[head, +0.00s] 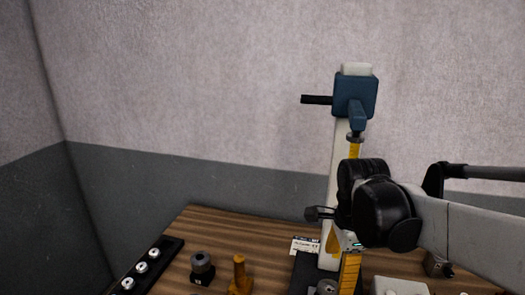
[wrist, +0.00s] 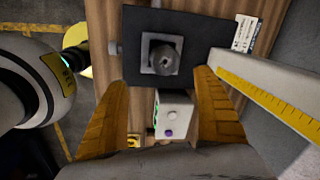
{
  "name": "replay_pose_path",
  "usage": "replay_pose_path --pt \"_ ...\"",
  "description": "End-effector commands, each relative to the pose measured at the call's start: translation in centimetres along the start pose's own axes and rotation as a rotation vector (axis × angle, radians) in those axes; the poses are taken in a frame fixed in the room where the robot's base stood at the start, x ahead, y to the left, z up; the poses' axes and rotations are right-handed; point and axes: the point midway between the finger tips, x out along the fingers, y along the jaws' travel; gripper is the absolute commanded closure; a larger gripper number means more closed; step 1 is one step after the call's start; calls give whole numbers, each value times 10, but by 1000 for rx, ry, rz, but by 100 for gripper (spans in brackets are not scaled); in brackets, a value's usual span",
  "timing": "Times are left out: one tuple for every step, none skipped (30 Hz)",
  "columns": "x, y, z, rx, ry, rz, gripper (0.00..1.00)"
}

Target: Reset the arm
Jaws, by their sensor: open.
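My arm comes in from the right in the head view, and my gripper (head: 335,243) hangs by the pale post of a stand, partly hidden by the black wrist joint. In the wrist view the two orange fingers of my gripper (wrist: 161,78) are spread wide, with nothing held between them. I cannot tell how high the fingers are above these.
The stand (head: 355,95) has a blue head, a side handle and a yellow scale, close beside my gripper. On the wooden table (head: 210,228) are a black rack of silver rings (head: 165,246), a grey knob (head: 202,262), an orange peg (head: 239,275) and a label (head: 305,246).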

Motion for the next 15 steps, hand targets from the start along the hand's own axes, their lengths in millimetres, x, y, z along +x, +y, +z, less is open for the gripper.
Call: replay_pose_path --pt "8 17 0 -144 3 -47 21" --pt "9 25 0 -247 9 -81 21" --pt "12 35 0 -388 23 -126 21" --pt "14 43 0 -493 37 -159 21" --pt "16 50 0 -597 55 -190 21" --pt "20 60 0 -734 84 -229 21" --pt "24 66 -1 -832 109 -257 21" --pt "27 73 -1 -925 136 -282 21" --pt "32 80 -1 -1042 174 -311 21" --pt "35 85 -1 -1123 202 -330 21" --pt "38 90 -1 -1196 231 -345 21" --pt "42 95 -1 -1283 267 -362 21" --pt "45 98 -1 -1340 292 -373 21" --pt "47 101 -1 -1389 314 -381 21" --pt "49 104 -1 -1443 340 -389 21"
